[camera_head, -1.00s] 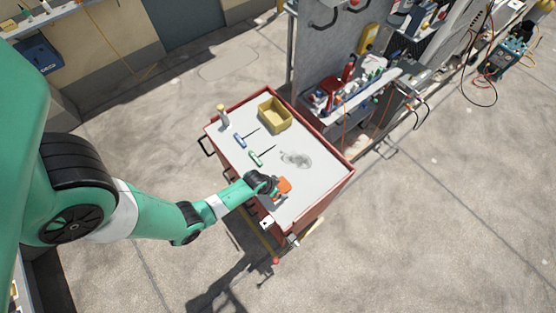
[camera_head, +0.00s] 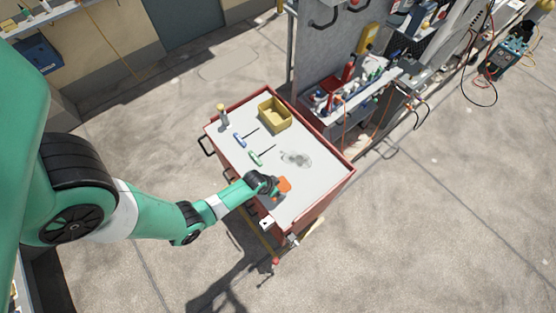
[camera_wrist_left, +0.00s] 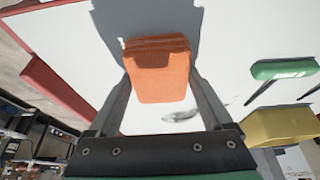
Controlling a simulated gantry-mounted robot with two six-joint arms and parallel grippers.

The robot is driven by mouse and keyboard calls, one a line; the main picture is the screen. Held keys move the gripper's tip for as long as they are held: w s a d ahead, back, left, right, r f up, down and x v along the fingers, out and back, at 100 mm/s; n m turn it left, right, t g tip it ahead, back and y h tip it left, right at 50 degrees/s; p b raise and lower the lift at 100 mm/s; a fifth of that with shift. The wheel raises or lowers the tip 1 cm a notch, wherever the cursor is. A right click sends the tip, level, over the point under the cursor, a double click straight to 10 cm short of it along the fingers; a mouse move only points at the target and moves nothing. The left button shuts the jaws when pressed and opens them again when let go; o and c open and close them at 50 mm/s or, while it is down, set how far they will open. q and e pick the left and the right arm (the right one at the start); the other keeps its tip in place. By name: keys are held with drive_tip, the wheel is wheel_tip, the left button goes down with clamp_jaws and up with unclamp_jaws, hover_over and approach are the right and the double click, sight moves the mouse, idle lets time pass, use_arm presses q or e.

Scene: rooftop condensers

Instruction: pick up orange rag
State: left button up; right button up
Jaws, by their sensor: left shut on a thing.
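The orange rag (camera_head: 285,184) is a small folded block near the front right part of the white cart top. In the left wrist view the rag (camera_wrist_left: 160,75) lies between the two fingers. My left gripper (camera_head: 277,187) is shut on the rag, low over the cart top; the fingers (camera_wrist_left: 161,70) flank its sides in the left wrist view. Part of the rag is hidden behind the gripper in the head view. I cannot tell whether the rag touches the surface. My right gripper is not in view.
On the red-rimmed cart (camera_head: 237,172) are a green-handled tool (camera_head: 256,158), a blue-handled tool (camera_head: 240,140), a yellow bin (camera_head: 275,115) and a small upright item (camera_head: 222,113). A grey smudge (camera_head: 296,159) marks the top. A tool-laden shelf (camera_head: 375,88) stands behind, to the right.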

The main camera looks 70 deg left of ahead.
use_arm(q)
drive_tip(key=shift+c, duration=0.8)
drive_tip(key=shift+r+p, duration=0.45)
drive_tip(key=shift+r, duration=0.2)
drive_tip(key=r, duration=0.1)
drive_tip(key=r+p, duration=0.2)
drive_tip(key=r, duration=0.1)
drive_tip(key=shift+s+d, duration=0.15)
drive_tip(key=shift+d, duration=0.15)
drive_tip(key=s+d+r+p, duration=0.7)
drive_tip(key=d+r+p, duration=0.1)
drive_tip(key=d, duration=0.3)
drive_tip(key=shift+s, duration=0.15)
drive_tip(key=shift+r, duration=0.1)
